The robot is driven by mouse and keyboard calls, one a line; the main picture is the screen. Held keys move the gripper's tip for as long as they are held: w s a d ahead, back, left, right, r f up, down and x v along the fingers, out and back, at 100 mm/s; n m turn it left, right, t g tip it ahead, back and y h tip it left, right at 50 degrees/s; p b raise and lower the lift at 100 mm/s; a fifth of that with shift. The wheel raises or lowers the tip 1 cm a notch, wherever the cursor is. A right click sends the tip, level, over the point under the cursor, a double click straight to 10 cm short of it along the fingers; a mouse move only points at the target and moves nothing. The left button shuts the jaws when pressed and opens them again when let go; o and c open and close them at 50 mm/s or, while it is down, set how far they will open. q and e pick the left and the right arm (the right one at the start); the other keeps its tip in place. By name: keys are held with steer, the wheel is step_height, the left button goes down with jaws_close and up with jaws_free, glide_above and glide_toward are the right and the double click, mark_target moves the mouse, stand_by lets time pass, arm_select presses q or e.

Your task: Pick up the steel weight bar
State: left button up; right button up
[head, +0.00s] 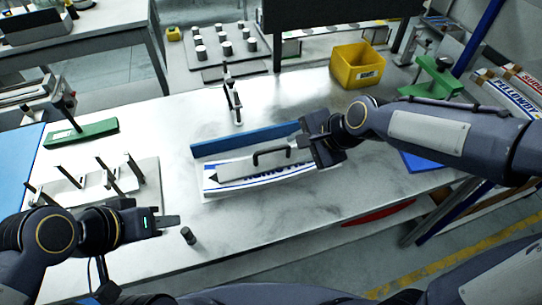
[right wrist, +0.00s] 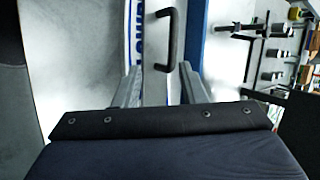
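The steel weight bar (head: 240,167) is a flat grey bar with a black handle. It lies on a stack of white and blue printed labels (head: 252,182) beside a long blue wall. In the right wrist view the bar (right wrist: 155,72) runs up between the fingers, with its handle further out. My right gripper (head: 308,143) is at the bar's right end. Its two fingers (right wrist: 157,85) are spread, one on each side of the bar; whether they touch it is unclear. My left gripper (head: 170,221) is low at the left, away from the bar, and its finger gap cannot be made out.
A small dark cylinder (head: 188,236) stands close to my left gripper. A rack with upright posts (head: 100,180) and a green block (head: 82,133) are at the left. A dark clamp-like upright (head: 233,100) stands behind the blue wall. A yellow bin (head: 358,66) is at the back right.

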mark_target(273, 148)
steer(key=shift+m, duration=0.6)
steer(key=x, duration=0.3)
steer(key=a+r+x, duration=0.1)
steer(key=x, duration=0.3)
steer(key=w+p+x, duration=0.1)
steer(key=x, duration=0.2)
steer(key=shift+w+a+f, duration=0.1)
steer(key=shift+w+a, duration=0.1)
steer(key=shift+a, duration=0.1)
jaws_close()
stand_by(0.4)
